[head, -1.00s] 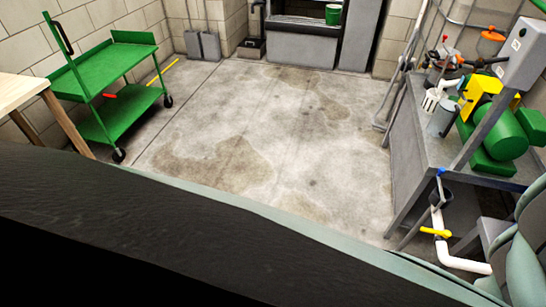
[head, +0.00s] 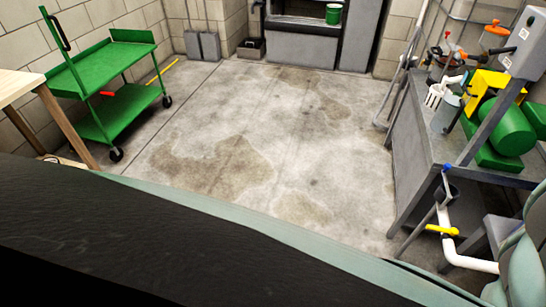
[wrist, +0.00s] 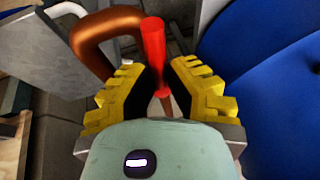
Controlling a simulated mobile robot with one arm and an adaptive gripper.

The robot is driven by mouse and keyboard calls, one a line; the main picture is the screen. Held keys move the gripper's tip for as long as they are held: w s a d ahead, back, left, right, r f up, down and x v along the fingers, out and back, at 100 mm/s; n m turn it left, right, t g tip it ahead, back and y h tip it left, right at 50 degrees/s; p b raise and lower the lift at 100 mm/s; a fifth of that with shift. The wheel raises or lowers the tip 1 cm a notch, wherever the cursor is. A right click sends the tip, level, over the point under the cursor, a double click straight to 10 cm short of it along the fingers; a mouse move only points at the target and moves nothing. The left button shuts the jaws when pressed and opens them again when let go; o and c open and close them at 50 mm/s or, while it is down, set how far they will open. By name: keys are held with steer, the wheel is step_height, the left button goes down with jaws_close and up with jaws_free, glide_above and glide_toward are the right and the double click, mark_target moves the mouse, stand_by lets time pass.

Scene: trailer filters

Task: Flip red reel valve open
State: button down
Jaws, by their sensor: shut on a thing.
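The red valve handle (wrist: 154,45) stands up in the middle of the wrist view, with its lower end narrowing to a thin reddish stem between the fingers. My gripper (wrist: 160,84), with yellow ridged fingers, is closed around its lower part, one finger on each side. A thick copper-coloured curved pipe (wrist: 88,42) loops behind the handle on the left. The head view does not show the gripper's fingers.
A large blue curved surface (wrist: 265,85) lies close on the right in the wrist view. In the head view, a grey bench (head: 425,150) with a green and yellow pump (head: 500,125) stands at right. A green cart (head: 105,75) stands at left. The middle floor is clear.

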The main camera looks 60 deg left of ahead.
steer(key=shift+s+f, duration=0.15)
steer(key=shift+s, duration=0.05)
steer(key=c, duration=1.2)
jaws_free()
steer(key=shift+s+d, duration=0.1)
steer(key=shift+o, duration=1.3)
steer(key=shift+r, duration=0.25)
steer(key=shift+s+r, duration=0.25)
steer(key=shift+r, duration=0.25)
steer(key=s+a, duration=0.5)
steer(key=s, duration=0.5)
steer(key=shift+s, duration=0.4)
steer(key=shift+f, duration=0.1)
